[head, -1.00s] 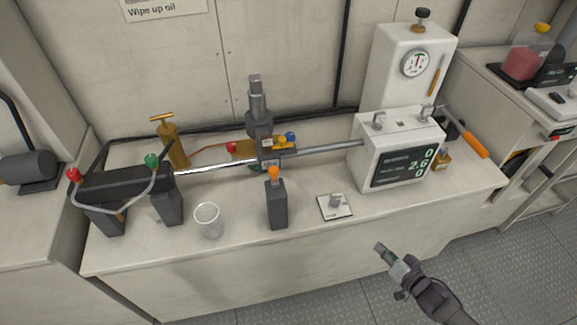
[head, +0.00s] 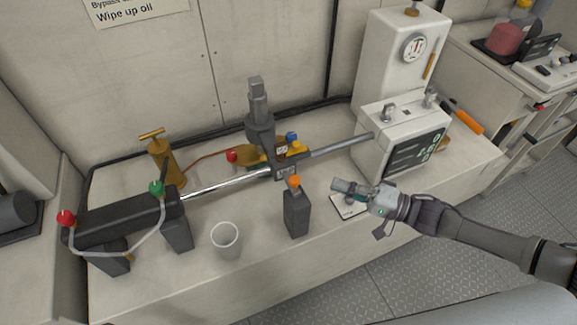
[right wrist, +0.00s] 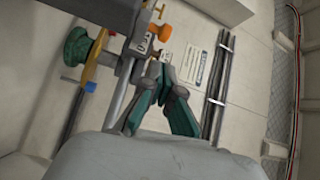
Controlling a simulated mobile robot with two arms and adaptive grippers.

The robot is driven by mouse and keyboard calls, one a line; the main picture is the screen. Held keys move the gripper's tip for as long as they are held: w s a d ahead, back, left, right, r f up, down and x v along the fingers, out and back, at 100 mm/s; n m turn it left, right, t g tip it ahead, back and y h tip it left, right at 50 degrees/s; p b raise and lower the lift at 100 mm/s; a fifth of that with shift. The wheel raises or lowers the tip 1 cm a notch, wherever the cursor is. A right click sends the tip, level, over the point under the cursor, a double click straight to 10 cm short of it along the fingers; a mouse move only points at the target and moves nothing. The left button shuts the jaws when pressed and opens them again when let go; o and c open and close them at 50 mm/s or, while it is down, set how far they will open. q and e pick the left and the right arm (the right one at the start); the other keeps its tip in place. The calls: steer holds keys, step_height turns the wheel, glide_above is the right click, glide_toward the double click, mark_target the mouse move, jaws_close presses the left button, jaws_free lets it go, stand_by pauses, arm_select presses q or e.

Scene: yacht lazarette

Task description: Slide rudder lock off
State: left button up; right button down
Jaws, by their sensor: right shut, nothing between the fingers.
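A steel rod (head: 228,184) runs across the bench from a black cylinder (head: 122,213) to a white box with a display (head: 402,140). A dark upright tiller fitting (head: 262,115) sits midway along it. A dark grey block (head: 297,212) with an orange knob (head: 294,181) stands in front of the rod. I cannot tell for certain which part is the rudder lock. My right gripper (head: 336,187) is shut and empty, above a small white plate (head: 343,210) that it partly hides. In the right wrist view my fingers (right wrist: 160,72) meet near the orange knob (right wrist: 159,29).
A clear cup (head: 226,240) stands on the front of the bench. A brass pump (head: 162,158) with a hose is behind the cylinder. A gauge cabinet (head: 402,60) rises at the back right. The bench's front edge and the floor (head: 375,285) lie nearer me.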

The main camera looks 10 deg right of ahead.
mark_target(292, 180)
arm_select(q)
steer(key=s+d+r+p, duration=0.2)
steer(key=d, duration=0.1)
steer(key=shift+d+r+p, duration=0.3)
steer(key=shift+r+p, duration=0.05)
arm_select(e)
steer(key=x, duration=0.9)
steer(key=shift+w, duration=0.2)
arm_select(q)
steer(key=shift+s, duration=0.1)
arm_select(e)
steer(key=shift+a, duration=0.15)
arm_select(q)
steer(key=shift+a+r+p, duration=0.35)
steer(key=shift+r+p, duration=0.5)
steer(key=shift+p, duration=0.05)
arm_select(e)
steer(key=s, duration=0.1)
steer(key=s+d, duration=0.1)
steer(key=s, duration=0.1)
steer(key=shift+s, duration=0.25)
steer(key=shift+f, duration=0.1)
